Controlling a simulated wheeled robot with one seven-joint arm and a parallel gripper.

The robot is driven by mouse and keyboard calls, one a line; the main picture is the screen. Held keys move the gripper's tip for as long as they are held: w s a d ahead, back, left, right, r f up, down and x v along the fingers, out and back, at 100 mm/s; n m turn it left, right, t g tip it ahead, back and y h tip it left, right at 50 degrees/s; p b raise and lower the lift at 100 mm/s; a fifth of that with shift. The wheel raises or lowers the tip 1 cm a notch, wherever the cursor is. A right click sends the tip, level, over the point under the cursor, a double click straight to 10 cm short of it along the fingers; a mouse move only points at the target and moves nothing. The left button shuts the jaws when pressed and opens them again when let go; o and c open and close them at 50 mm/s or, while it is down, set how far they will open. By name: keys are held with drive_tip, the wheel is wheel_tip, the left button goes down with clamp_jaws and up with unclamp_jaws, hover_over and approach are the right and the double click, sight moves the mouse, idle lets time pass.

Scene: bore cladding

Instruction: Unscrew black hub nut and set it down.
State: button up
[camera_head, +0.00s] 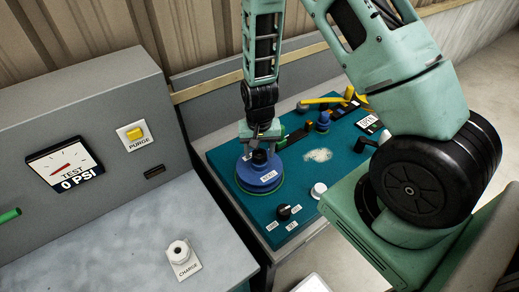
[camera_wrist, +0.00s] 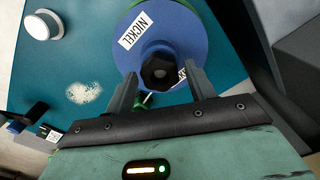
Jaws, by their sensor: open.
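The black hub nut (camera_wrist: 162,70) is a faceted knob on the centre of a round blue hub (camera_wrist: 187,38) with a white NICKEL label. In the head view the nut (camera_head: 260,157) sits on top of the blue hub (camera_head: 262,181) on the teal bench panel. My gripper (camera_wrist: 160,78) is open, and its two grey fingers show on either side of the nut's near part in the wrist view. I cannot tell whether they touch it. In the head view my gripper (camera_head: 262,133) is just above the nut and partly hides it.
The teal panel (camera_head: 330,179) carries a white knob (camera_head: 318,190), a black knob (camera_head: 284,211), a pale powdery patch (camera_head: 318,155) and a yellow-handled item (camera_head: 320,101) at the back. A grey console with a gauge (camera_head: 66,165) and a CHARGE fitting (camera_head: 180,252) stands left; its worktop is mostly clear.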

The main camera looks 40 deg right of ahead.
drive_tip(key=shift+m, duration=1.7)
drive_tip(key=shift+m, duration=0.8)
drive_tip(key=shift+m+p, duration=0.4)
drive_tip(key=shift+m, duration=0.5)
drive_tip(key=shift+m, duration=0.8)
